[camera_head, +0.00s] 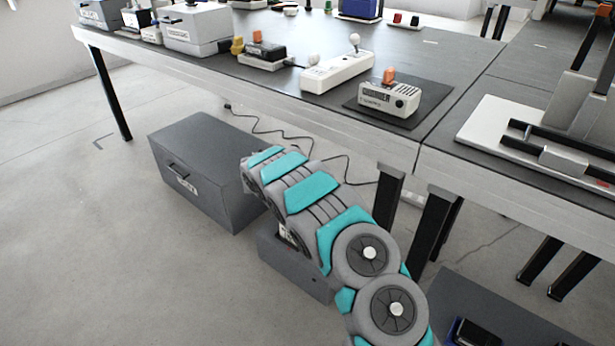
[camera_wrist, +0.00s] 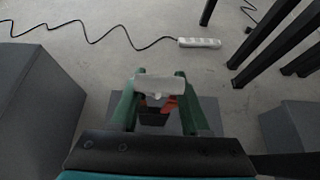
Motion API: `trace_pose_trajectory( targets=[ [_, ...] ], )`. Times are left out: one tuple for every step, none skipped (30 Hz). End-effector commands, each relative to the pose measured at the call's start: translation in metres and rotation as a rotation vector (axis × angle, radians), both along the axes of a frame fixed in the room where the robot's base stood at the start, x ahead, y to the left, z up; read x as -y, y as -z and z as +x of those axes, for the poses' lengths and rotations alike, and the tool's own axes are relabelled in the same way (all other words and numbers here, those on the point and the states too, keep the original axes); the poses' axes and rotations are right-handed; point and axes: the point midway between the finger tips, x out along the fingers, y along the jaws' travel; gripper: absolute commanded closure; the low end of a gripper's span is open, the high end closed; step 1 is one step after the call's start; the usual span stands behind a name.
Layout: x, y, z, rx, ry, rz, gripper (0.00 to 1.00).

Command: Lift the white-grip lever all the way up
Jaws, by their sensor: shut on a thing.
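In the wrist view, my gripper (camera_wrist: 159,98) has green fingers on both sides of a pale bar, which looks like the white grip (camera_wrist: 152,85) of the lever. The fingers are shut on it. Orange-red parts and a dark block show just below the grip, between the fingers. The lever's shaft and its angle cannot be made out. In the head view, a low grey box (camera_head: 296,272) stands on the floor beside my arm, with a small white part on it. My arm hides the gripper and the lever there.
A large grey drawer box (camera_head: 198,165) stands on the floor left of my arm. A table (camera_head: 285,85) with several devices is above and behind. Table legs (camera_head: 388,200) are close on the right. A power strip (camera_wrist: 199,43) and a black cable lie on the floor behind.

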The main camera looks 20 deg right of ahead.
Motion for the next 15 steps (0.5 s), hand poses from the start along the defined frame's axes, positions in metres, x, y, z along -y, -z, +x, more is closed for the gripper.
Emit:
trace_pose_trajectory(
  targets=[
    [-0.0007,0.0000,0.0022,0.003,-0.004,0.002,1.00],
    [-0.0003,0.0001,0.0026,0.003,-0.004,0.002,1.00],
    [0.0001,0.0000,0.0033,0.002,-0.004,0.003,1.00],
    [0.0003,0.0001,0.0036,0.003,-0.005,0.003,1.00],
    [0.0005,0.0000,0.0039,0.003,-0.005,0.003,1.00],
    [0.0007,0.0002,0.0042,0.003,-0.005,0.003,1.00],
    [0.0008,0.0003,0.0045,0.002,-0.006,0.004,1.00],
    [0.0008,0.0003,0.0047,0.002,-0.006,0.004,1.00],
    [0.0007,0.0003,0.0048,0.002,-0.006,0.004,1.00],
    [0.0006,0.0003,0.0047,0.002,-0.006,0.004,0.97],
    [0.0006,0.0003,0.0047,0.002,-0.006,0.004,0.93],
    [0.0009,0.0004,0.0045,0.002,-0.006,0.004,0.89],
    [0.0010,0.0004,0.0044,0.002,-0.005,0.004,0.85],
    [0.0010,0.0005,0.0043,0.002,-0.005,0.004,0.82],
    [0.0012,0.0007,0.0041,0.001,-0.004,0.003,0.77]
  ],
)
